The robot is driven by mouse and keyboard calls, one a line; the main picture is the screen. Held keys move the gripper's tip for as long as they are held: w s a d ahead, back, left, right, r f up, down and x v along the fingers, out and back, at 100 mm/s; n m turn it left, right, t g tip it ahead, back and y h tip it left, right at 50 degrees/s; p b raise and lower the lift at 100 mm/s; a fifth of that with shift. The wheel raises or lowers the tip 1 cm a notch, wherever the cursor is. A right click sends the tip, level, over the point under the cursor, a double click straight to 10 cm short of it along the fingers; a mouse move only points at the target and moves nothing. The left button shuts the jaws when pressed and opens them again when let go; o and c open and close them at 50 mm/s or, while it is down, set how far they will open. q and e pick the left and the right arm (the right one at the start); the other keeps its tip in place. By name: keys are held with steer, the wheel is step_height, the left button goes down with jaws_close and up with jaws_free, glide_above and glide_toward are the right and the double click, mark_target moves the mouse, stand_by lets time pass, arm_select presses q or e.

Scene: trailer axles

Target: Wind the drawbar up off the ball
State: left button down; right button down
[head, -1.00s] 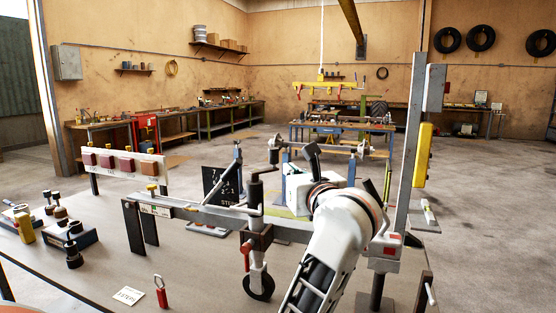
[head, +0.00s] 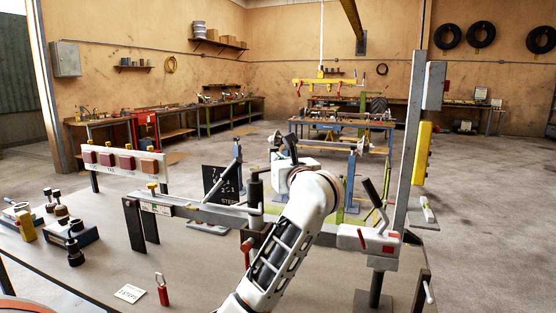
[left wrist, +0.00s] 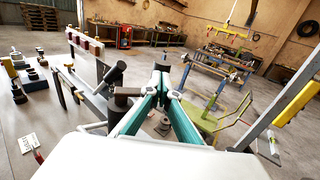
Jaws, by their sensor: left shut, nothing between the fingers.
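The grey drawbar (head: 205,212) runs from the dark legs at left toward the white coupling head (head: 368,238) at right. The ball is hidden. The upright jockey-wheel tube (head: 254,191) stands at the drawbar, with a red clamp handle (head: 246,252) below; my arm hides its wheel. My left gripper (head: 287,143) is above and just right of the tube top. In the left wrist view its teal fingers (left wrist: 161,78) meet with nothing between them. The dark crank grip (left wrist: 115,74) is left of the fingers, apart from them in that picture. My right gripper is out of view.
A red-handled tool (head: 162,290) is at the front. A tall grey post with a yellow box (head: 422,155) rises at right.

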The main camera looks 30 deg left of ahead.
arm_select(q)
steer(key=shift+w+a+n+g+y, duration=0.1)
steer(key=shift+w+n+g+y, duration=0.1)
steer(key=shift+n+g+y, duration=0.25)
steer(key=shift+w+a+n+g+y, duration=0.15)
steer(key=shift+w+n+g, duration=0.1)
steer(key=shift+g, duration=0.4)
steer(key=shift+w+a+n+g+y+b, duration=0.15)
steer(key=shift+w+a+n+g+y, duration=0.25)
steer(key=shift+n+g, duration=0.55)
steer(key=shift+w+a+n+g+y+b, duration=0.2)
steer(key=shift+n+g+y, duration=0.35)
steer(key=shift+g, duration=0.7)
steer(key=shift+w+a+n+g+y+b, duration=0.2)
steer(key=shift+w+n+g+y, duration=0.15)
steer(key=shift+n+g, duration=0.6)
steer(key=shift+w+a+f, duration=0.1)
steer(key=shift+a, duration=0.05)
steer(key=shift+w+a+b, duration=0.25)
steer(key=shift+a+b, duration=0.15)
steer(key=shift+a, duration=0.1)
steer(key=shift+w+a+b, duration=0.2)
steer(key=shift+a+b, duration=0.2)
steer(key=shift+a, duration=0.1)
steer(key=a+n+g+b, duration=0.2)
steer(key=a+g+b, duration=0.1)
steer(key=g+b, duration=0.1)
steer(key=shift+a, duration=0.35)
